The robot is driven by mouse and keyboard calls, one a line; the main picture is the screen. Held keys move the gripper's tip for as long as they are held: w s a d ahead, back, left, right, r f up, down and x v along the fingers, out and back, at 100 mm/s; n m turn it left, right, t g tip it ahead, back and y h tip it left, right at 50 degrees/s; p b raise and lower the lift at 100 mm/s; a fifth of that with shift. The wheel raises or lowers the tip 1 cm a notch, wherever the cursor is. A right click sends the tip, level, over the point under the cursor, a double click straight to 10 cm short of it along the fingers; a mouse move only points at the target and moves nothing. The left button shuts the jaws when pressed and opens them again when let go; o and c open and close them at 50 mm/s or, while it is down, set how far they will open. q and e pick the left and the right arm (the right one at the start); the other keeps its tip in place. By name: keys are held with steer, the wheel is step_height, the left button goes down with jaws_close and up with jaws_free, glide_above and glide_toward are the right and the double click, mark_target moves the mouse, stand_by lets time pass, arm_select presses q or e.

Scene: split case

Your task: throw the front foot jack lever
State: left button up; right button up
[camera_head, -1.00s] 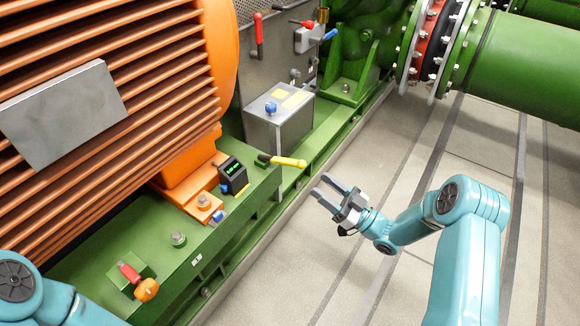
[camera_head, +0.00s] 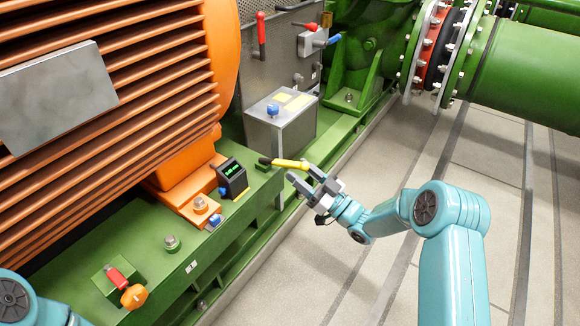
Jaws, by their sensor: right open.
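A small red lever with an orange knob (camera_head: 133,297) sits on the base at lower left. My left gripper is out of view; only part of my left arm shows.
A small black box with a green display (camera_head: 232,177) stands left of the yellow lever. A grey box with a blue knob (camera_head: 281,124) stands behind it. The floor at right is open.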

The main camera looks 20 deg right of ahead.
mark_target(289, 163)
steer(key=x, duration=0.4)
steer(key=shift+w, duration=0.1)
jaws_close()
steer(key=shift+a, duration=0.1)
